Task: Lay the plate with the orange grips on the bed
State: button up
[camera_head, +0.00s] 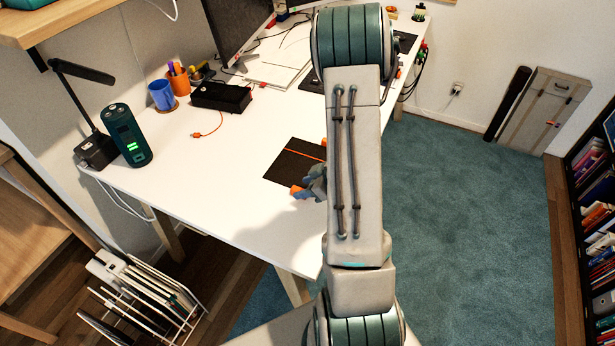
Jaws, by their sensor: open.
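A dark flat square piece (290,168) lies on the white desk, with a thin orange line across it; I take it for the plate. An orange block (297,191) shows at its near edge, beside my gripper, and a bit of orange shows at its far right by my arm. My gripper (311,188) is open at the plate's near right corner, mostly hidden behind my arm. I cannot tell whether the fingers touch the orange block. My arm hides the plate's right side. I cannot make out the bed in this view.
The white desk (215,180) is clear left of the plate. A dark green cylinder (127,135), a black box (221,97), a blue cup (162,95) and a monitor (236,30) stand farther back. A wooden shelf (70,18) overhangs at upper left. A rack (145,300) stands on the floor.

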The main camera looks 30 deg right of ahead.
jog(key=x, duration=0.2)
jog(key=shift+w+a+f, duration=0.1)
jog(key=shift+w+f, duration=0.05)
jog(key=shift+f, duration=0.05)
grip_shut()
jog(key=shift+r, duration=0.15)
